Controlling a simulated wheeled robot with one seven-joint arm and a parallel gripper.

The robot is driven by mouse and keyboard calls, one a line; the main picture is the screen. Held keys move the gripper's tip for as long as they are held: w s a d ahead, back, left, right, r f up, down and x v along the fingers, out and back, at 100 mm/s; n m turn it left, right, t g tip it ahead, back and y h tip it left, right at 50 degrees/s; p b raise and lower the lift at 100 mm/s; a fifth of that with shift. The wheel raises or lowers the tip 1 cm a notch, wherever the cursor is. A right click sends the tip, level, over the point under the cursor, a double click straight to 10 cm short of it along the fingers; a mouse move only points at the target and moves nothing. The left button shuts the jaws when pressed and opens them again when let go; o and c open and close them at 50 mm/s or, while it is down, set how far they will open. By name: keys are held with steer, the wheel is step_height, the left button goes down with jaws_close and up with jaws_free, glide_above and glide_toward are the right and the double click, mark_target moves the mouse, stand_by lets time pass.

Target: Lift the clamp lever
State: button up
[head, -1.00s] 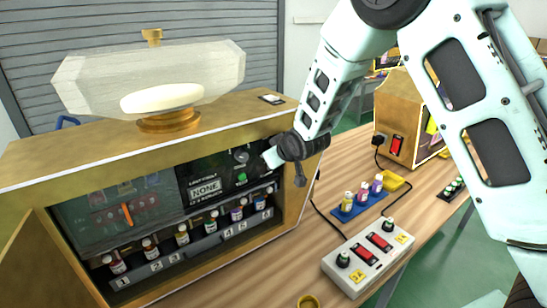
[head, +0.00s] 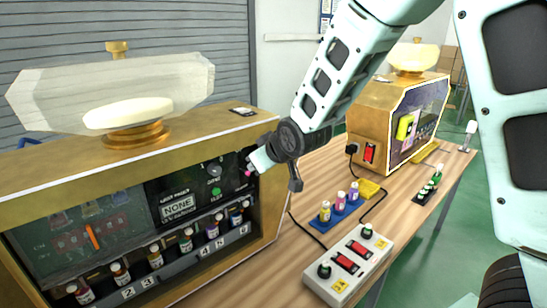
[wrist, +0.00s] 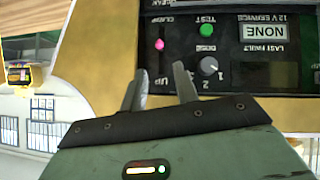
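The clamp lever shows as a pink knob (wrist: 159,44) beside the "CLAMP" label on the black control panel (wrist: 238,47) in the wrist view. "UP" is printed close to it. In the head view its pink tip (head: 249,172) shows beside my gripper (head: 260,160) at the panel's right end. In the wrist view my gripper (wrist: 159,68) is open, its two grey fingers apart and nothing between them. The pink knob appears just beyond the fingertips, roughly in line with the gap. I cannot tell whether a finger touches it.
The panel also has a dose dial (wrist: 208,66), a green test button (wrist: 206,30) and a "NONE" display (wrist: 263,31). Below are several small bottles (head: 187,240). A switch box (head: 347,265) and bottles on a blue tray (head: 341,211) stand on the wooden table right of the machine.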

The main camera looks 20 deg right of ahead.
steer(key=v, duration=0.8)
steer(key=shift+o, duration=0.3)
steer(key=shift+f, duration=0.1)
step_height(320, 180, down, 9)
steer(key=w+d+m+t+h+p, duration=0.1)
steer(key=w+d+m+h+p, duration=0.1)
steer(key=w+d+m, duration=0.15)
steer(key=n+t+y+p, duration=0.3)
steer(key=n+t+y, duration=0.2)
steer(key=t+y, duration=0.1)
glide_toward(242, 170)
steer(key=p+x, duration=0.4)
steer(key=x, duration=0.2)
stand_by(0.4)
steer(key=shift+w+d, duration=0.1)
steer(key=shift+w, duration=0.05)
jaws_close()
